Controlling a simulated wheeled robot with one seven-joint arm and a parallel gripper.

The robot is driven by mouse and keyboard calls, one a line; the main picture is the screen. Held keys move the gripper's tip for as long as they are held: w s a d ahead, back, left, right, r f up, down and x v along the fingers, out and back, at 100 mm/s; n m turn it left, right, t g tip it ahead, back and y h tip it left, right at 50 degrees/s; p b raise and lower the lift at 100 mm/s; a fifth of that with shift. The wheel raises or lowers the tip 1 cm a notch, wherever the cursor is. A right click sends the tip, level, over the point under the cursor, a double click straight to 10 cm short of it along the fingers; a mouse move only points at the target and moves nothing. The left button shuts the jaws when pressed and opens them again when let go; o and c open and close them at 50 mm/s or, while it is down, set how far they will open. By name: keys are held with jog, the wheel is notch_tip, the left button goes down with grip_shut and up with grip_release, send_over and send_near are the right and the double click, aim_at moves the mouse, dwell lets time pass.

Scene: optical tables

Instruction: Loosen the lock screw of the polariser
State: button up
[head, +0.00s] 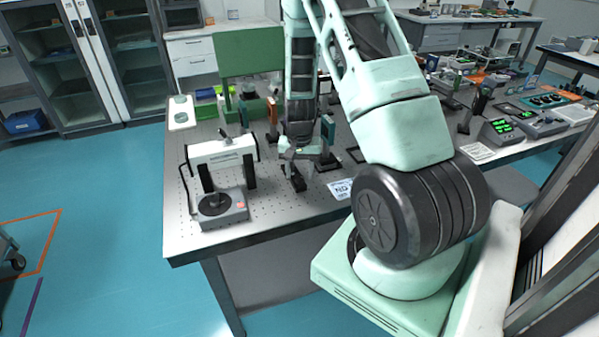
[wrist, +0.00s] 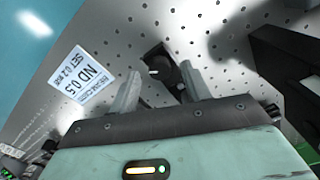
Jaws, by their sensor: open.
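My gripper (head: 303,158) points down over the front part of the optical table (head: 262,215). In the wrist view its two fingers stand apart, with a gap between the fingertips (wrist: 161,73). A black mount (wrist: 158,56) with a round dark part and a small pale pin or screw end (wrist: 153,72) shows in and just beyond that gap. I cannot tell whether a finger touches it. In the head view a black piece (head: 293,178) sits on the table just below my gripper. The polariser's markings are not readable, and my gripper hides part of the mount.
A white card marked ND 0.5 (wrist: 82,82) lies beside the mount; it also shows in the head view (head: 340,188). A dark block (wrist: 285,62) is at right in the wrist view.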

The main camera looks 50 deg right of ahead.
aim_at(300, 177)
jog(key=shift+f, duration=0.6)
jog(key=c, duration=1)
jog(key=m, duration=0.4)
jog(key=shift+m, duration=0.4)
jog(key=o, duration=1)
jog(key=shift+r, duration=0.15)
notch_tip(300, 177, up, 17)
jog(key=b, duration=0.1)
jog(key=shift+r, duration=0.1)
